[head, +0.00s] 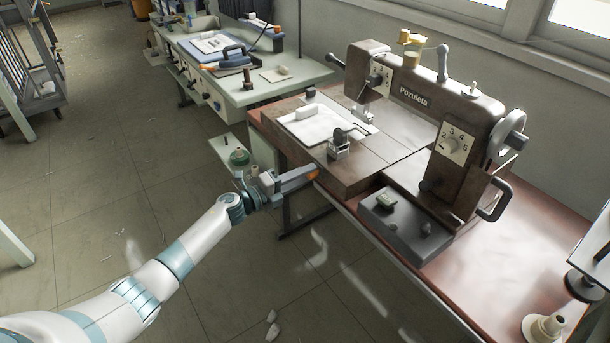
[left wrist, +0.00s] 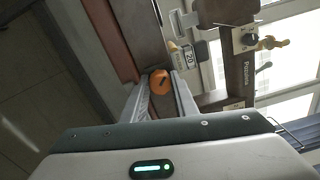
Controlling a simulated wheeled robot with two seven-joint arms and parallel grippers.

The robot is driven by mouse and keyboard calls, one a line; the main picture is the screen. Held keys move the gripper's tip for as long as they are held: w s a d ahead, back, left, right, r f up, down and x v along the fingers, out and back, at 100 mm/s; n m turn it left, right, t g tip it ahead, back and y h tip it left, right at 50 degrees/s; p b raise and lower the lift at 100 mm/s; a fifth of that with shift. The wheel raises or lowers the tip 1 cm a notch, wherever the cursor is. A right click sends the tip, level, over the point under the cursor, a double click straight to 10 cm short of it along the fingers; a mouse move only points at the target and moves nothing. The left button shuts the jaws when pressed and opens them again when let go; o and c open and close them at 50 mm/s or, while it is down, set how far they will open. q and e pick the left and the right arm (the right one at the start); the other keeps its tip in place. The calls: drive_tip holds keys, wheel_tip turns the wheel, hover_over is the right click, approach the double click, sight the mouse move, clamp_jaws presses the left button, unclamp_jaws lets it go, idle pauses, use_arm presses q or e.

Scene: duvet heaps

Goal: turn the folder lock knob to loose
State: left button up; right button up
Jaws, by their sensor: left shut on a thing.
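The orange folder lock knob (left wrist: 159,81) sits between the fingertips of my left gripper (left wrist: 160,84) in the left wrist view. It has a dark mark on its face. In the head view my left gripper (head: 294,181) reaches the near left edge of the sewing machine's bed (head: 350,178), and only a little of the orange knob (head: 316,174) shows at its tips. The fingers are shut on the knob, one on each side. Whether the knob is at loose cannot be told. My right gripper is not in view.
The brown sewing machine (head: 430,95) stands on a reddish table (head: 390,265). A white cloth piece (head: 318,124) lies on its bed. A dark grey box (head: 405,222) is in front of it. A second pale green worktable (head: 245,92) stands behind. The floor at left is mostly clear.

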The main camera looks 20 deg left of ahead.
use_arm(q)
drive_tip(key=o, duration=1.1)
drive_tip(key=shift+a, duration=0.1)
drive_tip(key=shift+c, duration=0.2)
drive_tip(key=shift+s, duration=0.1)
drive_tip(key=b+v, duration=0.2)
drive_tip(key=v, duration=1.5)
drive_tip(key=shift+b, duration=0.4)
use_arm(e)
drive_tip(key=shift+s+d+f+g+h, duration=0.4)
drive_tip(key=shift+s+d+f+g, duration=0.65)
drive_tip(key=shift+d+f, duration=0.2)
use_arm(q)
drive_tip(key=shift+s+a+f, duration=0.1)
drive_tip(key=shift+a+f, duration=0.05)
